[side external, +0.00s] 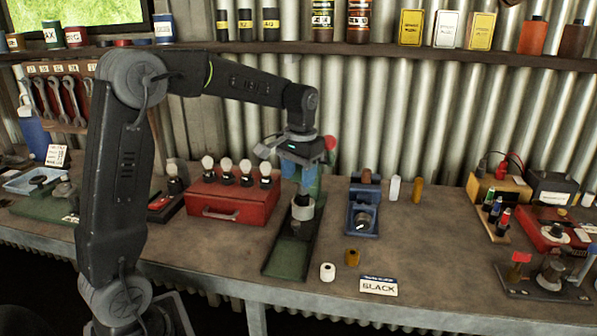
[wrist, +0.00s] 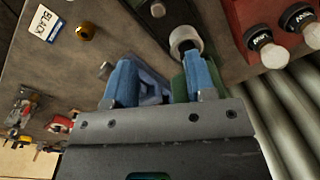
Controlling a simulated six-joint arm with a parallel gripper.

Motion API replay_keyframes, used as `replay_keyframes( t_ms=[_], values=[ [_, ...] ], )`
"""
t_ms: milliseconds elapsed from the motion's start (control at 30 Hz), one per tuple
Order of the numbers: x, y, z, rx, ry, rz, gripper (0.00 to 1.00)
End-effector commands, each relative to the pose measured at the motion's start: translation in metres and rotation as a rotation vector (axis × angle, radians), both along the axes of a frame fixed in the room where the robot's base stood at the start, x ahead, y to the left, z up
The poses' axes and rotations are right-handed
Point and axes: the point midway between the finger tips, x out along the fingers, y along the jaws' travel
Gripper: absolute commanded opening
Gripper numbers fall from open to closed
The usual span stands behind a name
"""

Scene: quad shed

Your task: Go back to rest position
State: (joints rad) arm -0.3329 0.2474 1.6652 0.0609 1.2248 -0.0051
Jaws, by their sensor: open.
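My gripper (side external: 298,172) is open, with blue-padded fingers. It hangs above the workbench near the far end of a dark green tray-like stand (side external: 287,256). A pale round cylinder (side external: 302,208) sits on that stand just below the fingers. In the wrist view the two blue fingers (wrist: 160,82) stand apart with nothing held between them. The pale cylinder also shows there (wrist: 186,41), close to the right finger. I cannot tell from these views whether a finger touches it.
A red box (side external: 233,196) with several knobbed pieces stands left of my gripper. A blue vise-like fixture (side external: 362,212) stands right. A white ring (side external: 327,271), a brass piece (side external: 352,257) and a "BLACK" card (side external: 379,285) lie in front. A shelf (side external: 400,50) runs behind, above.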

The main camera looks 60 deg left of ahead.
Motion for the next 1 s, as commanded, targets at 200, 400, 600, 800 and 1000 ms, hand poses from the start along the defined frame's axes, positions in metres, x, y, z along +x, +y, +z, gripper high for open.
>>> replay_keyframes(
  t_ms=[200, 400, 600, 800, 1000],
  values=[
    [0.0, -0.001, 0.006, 0.0, 0.001, 0.0, 0.51],
    [-0.001, -0.001, 0.006, 0.0, -0.001, -0.001, 0.51],
    [-0.02, -0.025, 0.023, 0.011, -0.056, -0.04, 0.51],
    [-0.077, -0.078, 0.047, 0.028, -0.196, -0.137, 0.51],
    [-0.141, -0.119, 0.047, 0.032, -0.342, -0.233, 0.51]
  ],
)
